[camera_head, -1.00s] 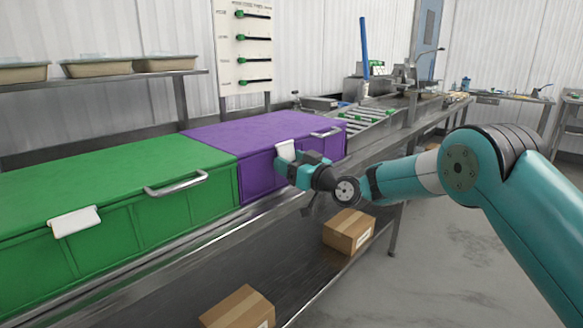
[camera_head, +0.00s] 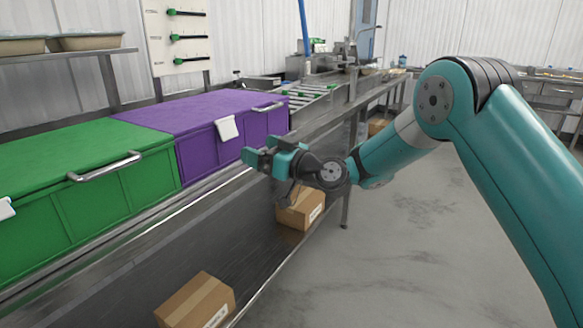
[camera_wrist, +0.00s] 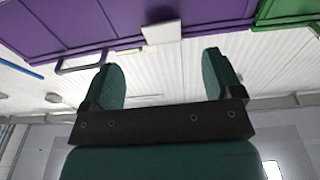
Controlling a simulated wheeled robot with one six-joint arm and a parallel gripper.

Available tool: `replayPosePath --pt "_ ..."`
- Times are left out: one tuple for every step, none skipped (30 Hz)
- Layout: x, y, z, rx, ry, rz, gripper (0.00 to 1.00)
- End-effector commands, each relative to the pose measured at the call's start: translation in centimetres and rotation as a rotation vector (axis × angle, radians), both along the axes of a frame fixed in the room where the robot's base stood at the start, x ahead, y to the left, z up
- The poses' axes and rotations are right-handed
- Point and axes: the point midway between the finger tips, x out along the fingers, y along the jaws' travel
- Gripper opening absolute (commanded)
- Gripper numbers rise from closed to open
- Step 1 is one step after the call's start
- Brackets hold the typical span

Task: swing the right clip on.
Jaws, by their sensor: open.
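The right clip (camera_head: 227,128) is a white flap at the top front edge of the purple box (camera_head: 196,153). It hangs down over the box's front face; I cannot tell how firmly it sits. In the wrist view the clip (camera_wrist: 162,32) shows beyond and between my fingertips. My gripper (camera_head: 256,158) is open and empty. It stands in front of the purple box, a little below the clip and apart from it. In the wrist view both fingers of my gripper (camera_wrist: 165,75) are spread wide with nothing between them.
A green box (camera_head: 70,203) stands left of the purple one, with another white clip (camera_head: 5,209) at the picture's left edge. Metal handles (camera_head: 105,167) stick out from the lids. Cardboard boxes (camera_head: 196,303) lie on the lower shelf. The floor at the right is clear.

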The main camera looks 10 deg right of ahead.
Motion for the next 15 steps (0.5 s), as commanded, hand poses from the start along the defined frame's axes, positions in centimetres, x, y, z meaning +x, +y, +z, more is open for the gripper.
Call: replayPosePath --pt "-0.7 -1.2 -0.6 -0.001 0.004 -0.005 0.85" --pt "-1.2 -1.8 -0.7 0.000 0.003 -0.003 0.85" --pt "-1.8 -2.5 -0.8 0.001 0.003 -0.004 0.85" --pt "-2.2 -3.0 -0.9 0.000 0.003 -0.003 0.85" --pt "-2.6 -3.5 -1.0 -0.001 0.003 -0.003 0.85" --pt "-3.1 -4.1 -1.1 -0.001 0.002 -0.004 0.85" --pt "-3.5 -4.5 -1.0 0.001 0.001 -0.003 0.85" --pt "-3.8 -4.9 -1.1 0.000 0.001 -0.004 0.85" --pt "-4.1 -5.3 -1.1 0.000 0.002 -0.002 0.85" --pt "-4.3 -5.6 -1.2 -0.001 0.001 -0.002 0.85" --pt "-4.6 -5.8 -1.2 -0.001 0.001 -0.001 0.85" --pt "-4.8 -6.1 -1.2 -0.001 0.001 -0.001 0.85" --pt "-4.9 -6.3 -1.1 -0.001 0.000 -0.001 0.85" --pt "-5.0 -6.4 -1.1 -0.001 -0.001 -0.001 0.85" --pt "-5.1 -6.5 -1.1 -0.001 -0.001 0.000 0.85"
